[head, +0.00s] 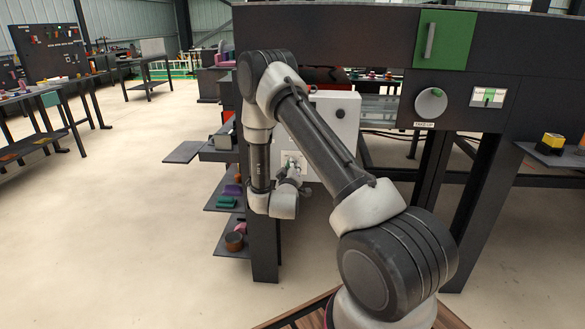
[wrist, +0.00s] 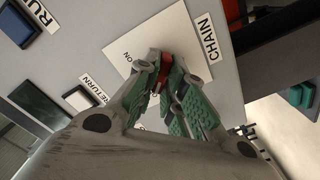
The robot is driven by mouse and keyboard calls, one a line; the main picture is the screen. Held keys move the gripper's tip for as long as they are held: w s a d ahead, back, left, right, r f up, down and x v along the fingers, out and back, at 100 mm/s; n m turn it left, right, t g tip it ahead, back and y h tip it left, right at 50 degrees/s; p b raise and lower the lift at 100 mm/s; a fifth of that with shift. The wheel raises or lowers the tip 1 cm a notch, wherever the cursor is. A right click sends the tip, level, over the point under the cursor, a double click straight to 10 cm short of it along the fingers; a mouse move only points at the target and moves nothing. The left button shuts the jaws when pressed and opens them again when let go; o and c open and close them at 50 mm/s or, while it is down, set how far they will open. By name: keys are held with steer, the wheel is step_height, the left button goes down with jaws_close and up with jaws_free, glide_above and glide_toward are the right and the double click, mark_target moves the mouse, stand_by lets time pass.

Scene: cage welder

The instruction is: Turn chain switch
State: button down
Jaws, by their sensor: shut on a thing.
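The chain switch (wrist: 164,70) has a red handle on a white plate (wrist: 124,46) marked CHAIN and ON, which looks tilted in the wrist view. My gripper (wrist: 172,76) has green-padded fingers closed around the red handle, hiding most of it. In the head view my gripper (head: 291,169) reaches the lower left part of the light grey control box (head: 338,122). The switch itself is too small and too covered there to make out.
In the wrist view, a RUN button (wrist: 17,24) and a RETURN button (wrist: 79,98) sit on the same panel. A dark bench leg (head: 264,230) and shelves (head: 224,199) with small parts stand beside my arm. Open floor (head: 110,220) lies left.

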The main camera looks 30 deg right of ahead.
steer(key=shift+f, duration=0.1)
stand_by(0.4)
steer(key=c, duration=1.5)
jaws_free()
steer(key=v, duration=1.2)
